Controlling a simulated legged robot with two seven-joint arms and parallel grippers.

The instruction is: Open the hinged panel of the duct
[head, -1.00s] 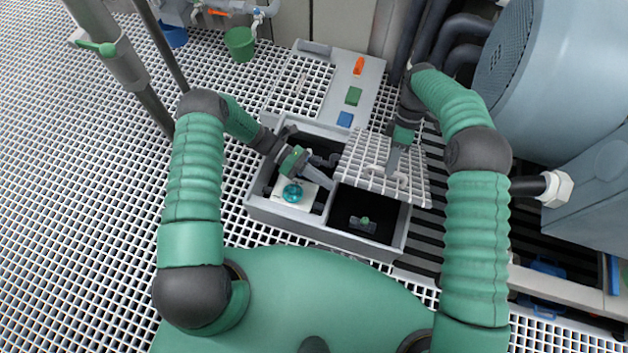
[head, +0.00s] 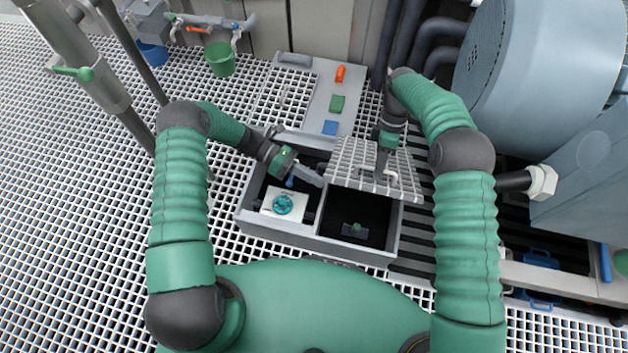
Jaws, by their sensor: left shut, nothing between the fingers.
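The duct (head: 318,246) is a grey open box in the grated floor, with two compartments. Its panel (head: 352,160), a pale grating with a hooked handle, stands raised and tilted over the back of the right compartment. My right gripper (head: 382,168) is at the panel, beside the handle; its fingers are too small and overlapped to judge. My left gripper (head: 314,178) is shut and empty above the divider, close to the panel's left edge; contact cannot be told. A teal round knob (head: 283,204) on a white plate sits in the left compartment. A small green-topped fitting (head: 355,229) lies in the dark right compartment.
A grey board (head: 322,100) with orange, green and blue blocks lies behind the duct. A large blue-grey machine (head: 540,80) and dark pipes stand to the right. A green bucket (head: 220,60) is at the back left. Open grating lies to the left.

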